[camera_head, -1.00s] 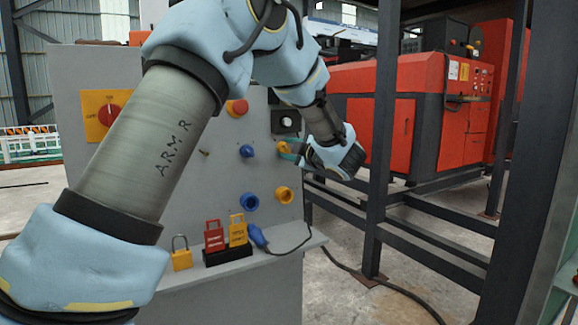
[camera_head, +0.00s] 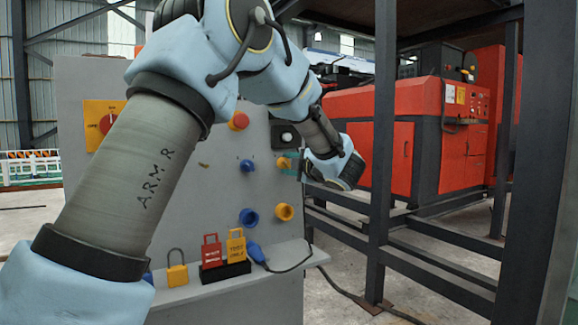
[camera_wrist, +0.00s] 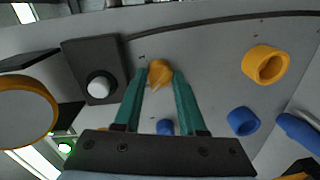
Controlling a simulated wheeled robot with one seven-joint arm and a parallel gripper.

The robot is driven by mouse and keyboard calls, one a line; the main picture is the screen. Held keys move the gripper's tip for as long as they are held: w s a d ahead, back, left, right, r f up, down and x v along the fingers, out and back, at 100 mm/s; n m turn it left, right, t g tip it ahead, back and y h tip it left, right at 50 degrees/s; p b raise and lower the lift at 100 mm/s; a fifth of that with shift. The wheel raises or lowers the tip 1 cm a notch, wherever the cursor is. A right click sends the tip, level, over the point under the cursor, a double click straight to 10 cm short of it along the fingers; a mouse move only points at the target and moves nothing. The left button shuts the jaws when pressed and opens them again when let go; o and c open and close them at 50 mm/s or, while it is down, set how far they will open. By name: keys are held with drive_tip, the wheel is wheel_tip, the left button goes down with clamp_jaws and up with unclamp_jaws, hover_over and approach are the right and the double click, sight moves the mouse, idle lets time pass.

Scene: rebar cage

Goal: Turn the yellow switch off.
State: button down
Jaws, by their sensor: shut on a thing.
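The yellow switch (camera_wrist: 160,73) is a small yellow knob on the grey panel. In the wrist view it sits between the tips of my gripper's (camera_wrist: 160,82) two green fingers, which are shut on it. In the head view the yellow switch (camera_head: 284,163) shows at the panel's right side, partly covered by my gripper (camera_head: 293,168). The exact angle of the knob is hard to read.
The grey panel (camera_head: 215,190) also carries a blue switch (camera_head: 247,166), a blue socket (camera_head: 249,217), a yellow socket (camera_head: 284,211) and a red button (camera_head: 239,121). Padlocks (camera_head: 177,275) stand on the ledge below. A dark steel post (camera_head: 381,150) rises right of my gripper.

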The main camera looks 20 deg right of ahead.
drive_tip(key=shift+c, duration=2.4)
unclamp_jaws()
drive_tip(key=s+d, duration=0.1)
drive_tip(key=s, duration=0.9)
drive_tip(key=shift+s+d+r, duration=0.15)
drive_tip(key=shift+s+r, duration=0.1)
drive_tip(key=shift+s, duration=0.15)
